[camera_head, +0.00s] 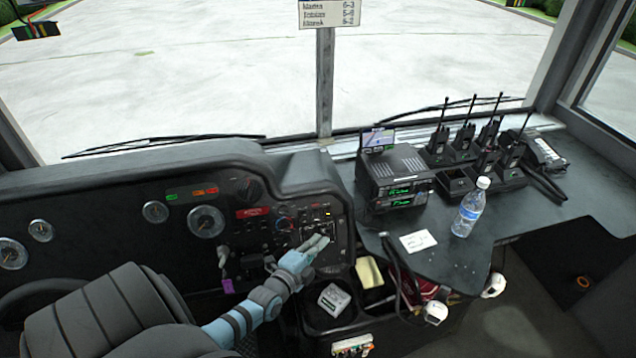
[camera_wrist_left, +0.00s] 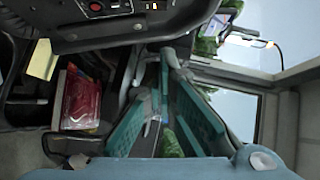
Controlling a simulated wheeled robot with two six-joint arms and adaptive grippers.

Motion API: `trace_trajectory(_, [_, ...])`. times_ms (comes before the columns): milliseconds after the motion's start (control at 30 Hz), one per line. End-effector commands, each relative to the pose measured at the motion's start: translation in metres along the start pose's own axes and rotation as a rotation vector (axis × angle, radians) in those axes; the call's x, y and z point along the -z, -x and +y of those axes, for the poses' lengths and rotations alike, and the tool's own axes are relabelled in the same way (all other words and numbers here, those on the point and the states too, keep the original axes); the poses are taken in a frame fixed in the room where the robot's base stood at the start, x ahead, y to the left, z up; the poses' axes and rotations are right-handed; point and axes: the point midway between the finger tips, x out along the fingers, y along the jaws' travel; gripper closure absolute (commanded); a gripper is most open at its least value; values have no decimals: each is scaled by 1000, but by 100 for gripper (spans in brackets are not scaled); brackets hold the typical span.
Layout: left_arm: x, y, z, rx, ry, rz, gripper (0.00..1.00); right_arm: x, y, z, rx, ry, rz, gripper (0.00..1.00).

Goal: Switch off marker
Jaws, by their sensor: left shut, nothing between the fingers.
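The black dashboard panel (camera_head: 340,228) carries rows of small switches and an amber light (camera_head: 328,214) near its upper right. The labels are too small to read, so I cannot tell which switch is the marker one. My left gripper (camera_head: 320,243) is shut and empty, with its fingertips at the lower part of this switch panel. The fingers hide some switches, and I cannot tell whether they touch one. In the left wrist view, part of a switch panel (camera_wrist_left: 110,12) with a red button (camera_wrist_left: 96,6) shows at the top. My right gripper is not in view.
A driver's seat (camera_head: 95,315) stands at lower left. Right of the panel are a radio unit (camera_head: 395,180), several handheld radios (camera_head: 465,145), a water bottle (camera_head: 469,210) and a white card (camera_head: 418,241) on the counter. A small white box (camera_head: 334,299) sits below the gripper.

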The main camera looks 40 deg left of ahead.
Motion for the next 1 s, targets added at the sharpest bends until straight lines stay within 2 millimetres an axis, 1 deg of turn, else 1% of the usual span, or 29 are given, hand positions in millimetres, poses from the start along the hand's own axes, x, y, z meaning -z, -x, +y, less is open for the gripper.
trace_trajectory(33, [-1, -11, 6, 2, 0, 0, 100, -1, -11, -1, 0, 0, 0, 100])
trace_trajectory(333, [-2, -77, 9, 2, -1, 0, 100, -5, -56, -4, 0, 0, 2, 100])
trace_trajectory(400, [-11, -87, 11, 1, -3, -1, 100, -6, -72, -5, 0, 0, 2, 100])
trace_trajectory(500, [-21, -96, 10, 0, -2, -1, 100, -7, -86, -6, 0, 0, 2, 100])
trace_trajectory(600, [-26, -102, 7, -1, 0, -1, 100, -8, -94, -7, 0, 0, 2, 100])
trace_trajectory(800, [-29, -104, 2, -1, 0, 0, 100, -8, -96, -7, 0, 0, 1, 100])
trace_trajectory(1000, [-29, -104, 2, -2, 1, 0, 100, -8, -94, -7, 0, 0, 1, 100])
